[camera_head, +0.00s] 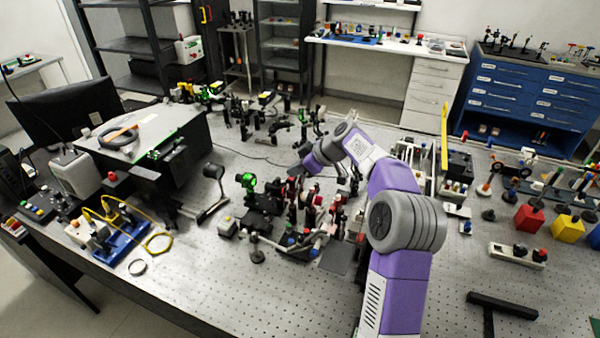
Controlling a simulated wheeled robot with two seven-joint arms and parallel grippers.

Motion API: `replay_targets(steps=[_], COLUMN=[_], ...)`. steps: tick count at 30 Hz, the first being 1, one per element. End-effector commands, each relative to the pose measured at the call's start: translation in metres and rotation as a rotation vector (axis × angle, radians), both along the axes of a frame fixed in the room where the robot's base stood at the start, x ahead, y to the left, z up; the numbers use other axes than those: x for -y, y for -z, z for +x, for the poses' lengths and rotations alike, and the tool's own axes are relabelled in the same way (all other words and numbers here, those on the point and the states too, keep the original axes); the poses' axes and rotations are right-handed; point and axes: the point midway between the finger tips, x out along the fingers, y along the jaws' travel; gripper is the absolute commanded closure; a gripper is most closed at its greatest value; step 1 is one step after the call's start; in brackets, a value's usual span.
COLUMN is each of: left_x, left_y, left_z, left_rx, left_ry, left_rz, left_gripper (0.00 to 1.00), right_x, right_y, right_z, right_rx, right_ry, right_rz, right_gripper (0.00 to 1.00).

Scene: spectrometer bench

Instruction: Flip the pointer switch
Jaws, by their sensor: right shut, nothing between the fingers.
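I cannot tell for sure which part is the pointer switch; none stands out clearly at this size. My right arm reaches in from the bottom right over the perforated bench. Its gripper (286,171) is small and dark, low over the crowded optics in the middle. Its fingers are shut with nothing seen between them. A black mount with a green-lit ring (249,182) stands to the left of and a little below the gripper in the picture. Contact between the fingers and any part cannot be made out. My left gripper is not in view.
Red-and-black optics mounts (297,205) crowd the bench below the gripper. A dark monitor (72,110) and a blue tray with yellow cable (122,238) are at left. A white knob block (517,254) and a red block (529,218) are at right. The front bench (270,305) is clear.

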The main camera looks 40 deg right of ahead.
Motion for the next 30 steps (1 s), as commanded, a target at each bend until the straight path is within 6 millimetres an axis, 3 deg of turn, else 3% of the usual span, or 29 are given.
replay_targets(steps=[1, 12, 18, 30], left_x=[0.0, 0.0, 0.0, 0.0], left_y=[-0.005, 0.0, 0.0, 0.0], left_z=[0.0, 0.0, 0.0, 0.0], left_rx=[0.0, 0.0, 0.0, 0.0], left_ry=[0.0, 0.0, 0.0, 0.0], left_rz=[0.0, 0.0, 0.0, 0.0], left_gripper=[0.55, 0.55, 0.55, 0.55], right_x=[0.003, 0.02, 0.023, 0.024], right_y=[-0.016, -0.064, -0.074, -0.075], right_z=[-0.006, -0.061, -0.071, -0.072], right_rx=[0.006, 0.006, 0.006, 0.006], right_ry=[0.007, 0.012, 0.011, 0.013], right_rz=[-0.005, -0.007, -0.008, -0.008], right_gripper=[1.0, 1.0, 1.0, 1.0])
